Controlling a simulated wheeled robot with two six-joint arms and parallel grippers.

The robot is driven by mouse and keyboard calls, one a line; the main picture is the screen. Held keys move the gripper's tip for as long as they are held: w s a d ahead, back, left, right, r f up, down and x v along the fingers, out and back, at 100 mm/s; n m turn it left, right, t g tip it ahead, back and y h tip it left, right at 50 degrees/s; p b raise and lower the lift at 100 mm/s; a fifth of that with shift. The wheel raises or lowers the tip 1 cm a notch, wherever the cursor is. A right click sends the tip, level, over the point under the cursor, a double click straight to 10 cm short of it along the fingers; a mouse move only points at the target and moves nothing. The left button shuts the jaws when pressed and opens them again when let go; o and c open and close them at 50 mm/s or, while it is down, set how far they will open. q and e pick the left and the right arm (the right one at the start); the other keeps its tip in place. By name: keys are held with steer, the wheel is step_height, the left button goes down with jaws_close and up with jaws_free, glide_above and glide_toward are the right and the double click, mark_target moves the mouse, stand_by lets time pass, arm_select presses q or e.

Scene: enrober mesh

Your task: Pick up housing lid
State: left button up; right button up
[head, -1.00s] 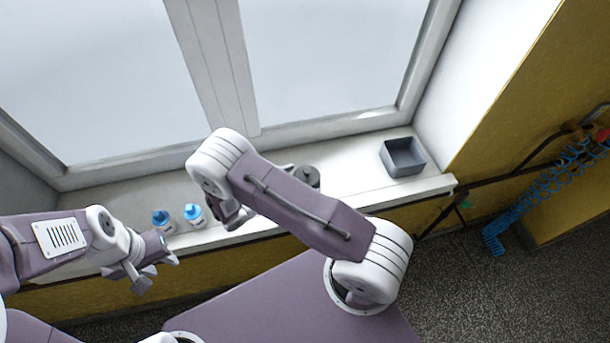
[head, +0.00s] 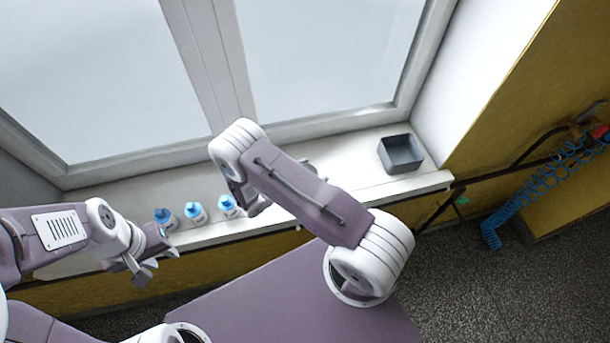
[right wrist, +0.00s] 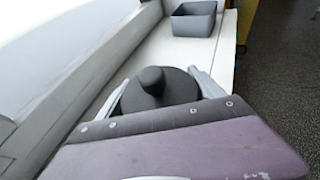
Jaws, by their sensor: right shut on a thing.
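The housing lid (right wrist: 180,85) is a dark round disc with a black knob on top, seen in the right wrist view. My right gripper (right wrist: 158,93) is shut on it, with one grey finger at each side of the disc. In the head view my right arm hides the lid and most of that gripper. I cannot tell whether the lid touches the sill. My left gripper (head: 156,260) is open and empty, in front of the sill at the left.
Three white bottles with blue caps, the rightmost one (head: 228,206) close to my right arm, stand on the white window sill (head: 355,178). A grey open box (head: 401,154) stands at the sill's right end, also in the right wrist view (right wrist: 194,20). The sill between is clear.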

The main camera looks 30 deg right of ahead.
mark_target(314, 169)
steer(key=shift+r, duration=0.3)
steer(key=r, duration=0.2)
steer(key=r+b, duration=0.1)
steer(key=r, duration=0.1)
steer(key=shift+s+d, duration=0.15)
steer(key=shift+s, duration=0.25)
steer(key=s+d+r, duration=0.3)
steer(key=s+r, duration=0.3)
steer(key=s, duration=0.4)
steer(key=shift+s+d+r, duration=0.15)
steer(key=shift+d+r, duration=0.05)
steer(key=shift+r, duration=0.05)
